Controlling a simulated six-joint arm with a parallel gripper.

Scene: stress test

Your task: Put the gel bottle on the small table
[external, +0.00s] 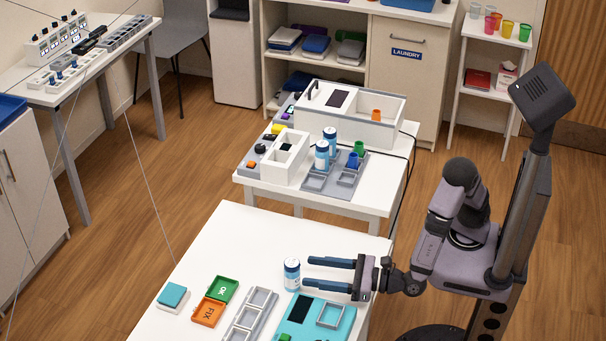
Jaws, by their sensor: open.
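A small white bottle with a blue label (292,275) stands upright on the near white table (235,235); I take it for the gel bottle, but its label is too small to read. My gripper (307,272) is open and empty, with its two long blue fingers pointing left at the bottle. The fingertips are just right of the bottle; I cannot tell whether they touch it. A second white table (345,207) stands behind, and a small white side table (485,93) stands at the back right. Which is the small table is unclear.
A teal tray (345,330), grey tray (245,318), green "OK" tray (223,289) and orange "FIX" tray (208,312) lie near the bottle. Two similar bottles (322,155), a white box and cups crowd the second table. Colored cups (507,28) top the side table.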

